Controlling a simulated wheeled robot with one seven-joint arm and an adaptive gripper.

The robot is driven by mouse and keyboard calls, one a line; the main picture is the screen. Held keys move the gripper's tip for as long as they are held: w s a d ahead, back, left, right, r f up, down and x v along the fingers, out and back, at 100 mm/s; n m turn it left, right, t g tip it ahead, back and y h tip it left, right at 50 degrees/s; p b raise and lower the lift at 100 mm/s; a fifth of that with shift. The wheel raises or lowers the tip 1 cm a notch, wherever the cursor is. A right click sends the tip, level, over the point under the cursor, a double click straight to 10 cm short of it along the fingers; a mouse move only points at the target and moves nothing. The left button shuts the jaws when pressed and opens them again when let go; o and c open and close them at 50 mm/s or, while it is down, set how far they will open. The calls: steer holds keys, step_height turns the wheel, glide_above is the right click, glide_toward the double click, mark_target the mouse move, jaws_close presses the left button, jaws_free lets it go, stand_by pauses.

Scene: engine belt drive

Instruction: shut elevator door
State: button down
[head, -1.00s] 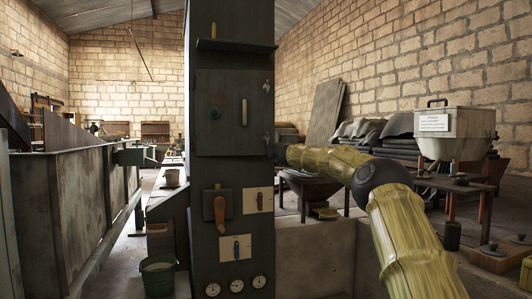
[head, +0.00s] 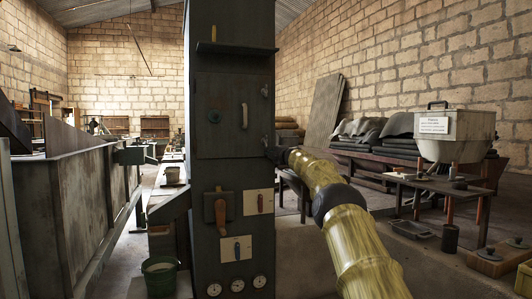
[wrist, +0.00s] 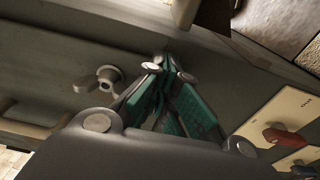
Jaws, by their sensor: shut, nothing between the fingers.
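The elevator door (head: 222,130) is a dark panel on the front of the tall dark column. It looks flush with the column. It has a round knob and an upright pale handle (head: 244,116). Wing-shaped latches (head: 265,90) sit at its right edge. In the wrist view, a wing latch (wrist: 100,80) shows left of my gripper (wrist: 165,66), apart from it, and the pale handle (wrist: 20,128) is at far left. My gripper's green-padded fingers are together and empty. In the head view my arm ends at the column's right edge; the fingers are too dark to make out.
Below the door are a brown lever (head: 220,210), two switch plates (head: 258,202) and several gauges. The red switch (wrist: 285,137) shows in the wrist view. A workbench (head: 440,185) with a white hopper stands at right, and a green bucket (head: 159,278) stands at lower left.

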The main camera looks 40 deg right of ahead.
steer(key=shift+w+d, duration=0.15)
steer(key=shift+r, duration=0.25)
stand_by(0.4)
steer(key=shift+f, duration=0.1)
steer(key=v, duration=1.2)
steer(key=shift+f, duration=0.2)
stand_by(0.9)
